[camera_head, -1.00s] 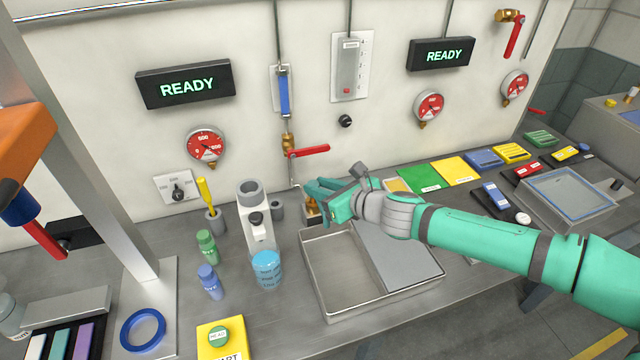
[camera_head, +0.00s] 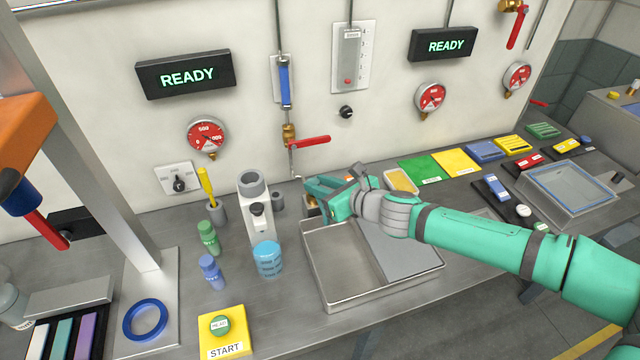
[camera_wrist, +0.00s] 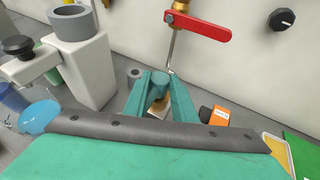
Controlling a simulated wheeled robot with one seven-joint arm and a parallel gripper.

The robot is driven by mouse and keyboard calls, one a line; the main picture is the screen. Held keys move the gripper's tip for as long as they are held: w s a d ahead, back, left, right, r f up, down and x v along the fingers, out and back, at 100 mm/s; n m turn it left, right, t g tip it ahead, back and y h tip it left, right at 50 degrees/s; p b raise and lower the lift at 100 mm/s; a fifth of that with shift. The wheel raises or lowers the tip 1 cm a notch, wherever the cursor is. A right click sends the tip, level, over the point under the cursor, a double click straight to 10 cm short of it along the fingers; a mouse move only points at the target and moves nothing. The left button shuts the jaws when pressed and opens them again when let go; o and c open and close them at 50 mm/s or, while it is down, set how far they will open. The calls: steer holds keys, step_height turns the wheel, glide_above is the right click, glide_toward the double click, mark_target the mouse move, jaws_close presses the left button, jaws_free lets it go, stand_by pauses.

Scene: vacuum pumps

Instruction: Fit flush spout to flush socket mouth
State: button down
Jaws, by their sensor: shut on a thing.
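My gripper (camera_head: 318,190) is at the back of the bench, below the red-handled valve (camera_head: 300,141). In the wrist view the teal fingers (camera_wrist: 160,82) are closed around a small, round-topped piece (camera_wrist: 158,92), mostly hidden between them. I cannot tell which part it is. A thin bent metal tube (camera_wrist: 174,50), likely the flush spout, hangs from the valve and ends close to the fingertips; whether it touches them is unclear. A short grey hollow cylinder (camera_wrist: 134,75) stands just left of the fingers, also visible in the head view (camera_head: 278,201). I cannot identify the flush socket mouth for certain.
A white stand with a grey ring (camera_head: 252,184) and a blue beaker (camera_head: 268,257) are left of my gripper. A metal tray (camera_head: 327,300) lies below my arm. An orange-labelled block (camera_wrist: 215,115) is right of the fingers. The wall is close behind.

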steer(key=shift+d+f, duration=0.1)
steer(key=shift+f, duration=0.05)
stand_by(0.3)
steer(key=c, duration=1.4)
jaws_free()
steer(key=shift+w, duration=0.1)
steer(key=v, duration=1.1)
steer(key=shift+d+f, duration=0.1)
